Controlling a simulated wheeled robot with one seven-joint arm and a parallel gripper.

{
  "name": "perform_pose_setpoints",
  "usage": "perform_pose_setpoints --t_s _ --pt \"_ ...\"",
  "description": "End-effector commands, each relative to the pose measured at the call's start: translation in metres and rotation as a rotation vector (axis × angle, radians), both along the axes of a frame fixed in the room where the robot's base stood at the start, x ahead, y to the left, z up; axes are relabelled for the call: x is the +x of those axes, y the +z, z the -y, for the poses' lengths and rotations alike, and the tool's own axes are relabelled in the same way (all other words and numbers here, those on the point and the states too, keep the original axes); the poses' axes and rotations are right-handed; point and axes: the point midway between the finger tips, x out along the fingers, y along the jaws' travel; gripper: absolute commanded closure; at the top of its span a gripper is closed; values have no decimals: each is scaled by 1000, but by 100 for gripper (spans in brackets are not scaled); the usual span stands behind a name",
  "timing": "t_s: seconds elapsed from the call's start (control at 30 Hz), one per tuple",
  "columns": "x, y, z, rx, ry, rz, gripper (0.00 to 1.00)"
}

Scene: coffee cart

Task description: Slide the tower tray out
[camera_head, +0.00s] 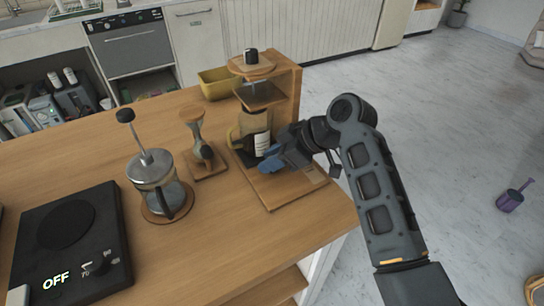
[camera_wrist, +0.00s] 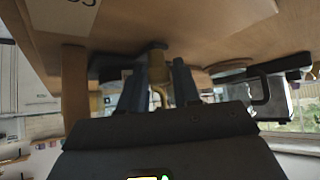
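The wooden tower (camera_head: 287,95) stands at the back right of the counter, with a glass carafe (camera_head: 255,122) inside its frame. Its flat wooden tray (camera_head: 276,193) lies at the foot and reaches toward the counter's front right edge. My gripper (camera_head: 268,163) is low over the tray, in front of the carafe, with its blue fingers pointing left. In the wrist view my gripper (camera_wrist: 158,88) has its two fingers apart, with a yellowish upright piece between them. I cannot tell what that piece is or whether the fingers touch it. My gripper partly hides the tray and the carafe.
A wooden stand (camera_head: 205,165) with a glass piece is left of the tower, then a French press (camera_head: 155,170) and a black scale (camera_head: 70,245) reading OFF. A yellow container (camera_head: 217,83) is behind. The front right counter corner is clear.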

Motion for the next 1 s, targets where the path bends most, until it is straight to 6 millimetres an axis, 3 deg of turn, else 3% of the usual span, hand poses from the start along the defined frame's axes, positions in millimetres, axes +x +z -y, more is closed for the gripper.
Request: perform_pose_setpoints --t_s 0.17,0.5,1.0 --pt "0 0 0 0 0 0 70" --pt "0 0 0 0 0 0 100" --pt "0 0 0 1 1 1 100"
